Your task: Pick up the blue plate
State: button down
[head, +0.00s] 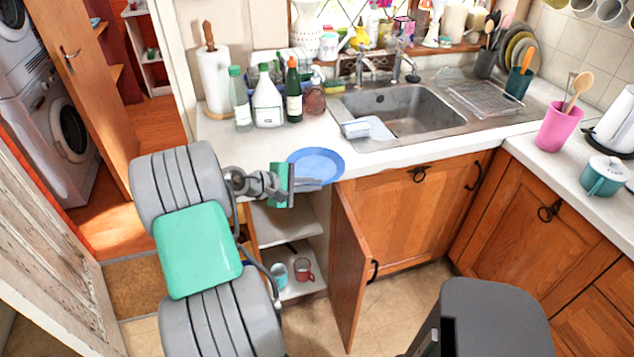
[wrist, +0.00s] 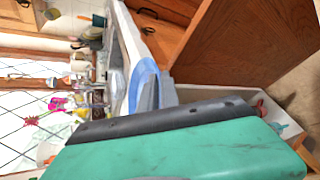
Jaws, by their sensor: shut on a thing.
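The blue plate (head: 316,165) lies at the front edge of the white countertop, left of the sink. My gripper (head: 308,185) is at the plate's near rim, its fingers shut on that rim. In the wrist view the plate (wrist: 145,80) shows just beyond my grey fingers (wrist: 155,98). The green and black gripper body hides part of the plate there. I cannot tell whether the plate is lifted off the counter.
Several bottles (head: 267,100) and a paper towel roll (head: 214,80) stand behind the plate. The sink (head: 405,110) is to its right. Below my gripper an open cabinet door (head: 349,265) juts out, with mugs (head: 303,269) on the shelf inside.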

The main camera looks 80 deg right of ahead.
jog(key=shift+w+a, duration=0.2)
jog(key=shift+w, duration=0.25)
jog(key=c, duration=1.8)
grip_release()
jog(key=shift+s+d, duration=0.1)
jog(key=shift+s, duration=0.15)
jog(key=shift+o, duration=1.4)
jog(key=v, duration=0.7)
jog(key=shift+w+a+b, duration=0.3)
jog(key=shift+r, duration=0.15)
jog(key=shift+c, duration=0.2)
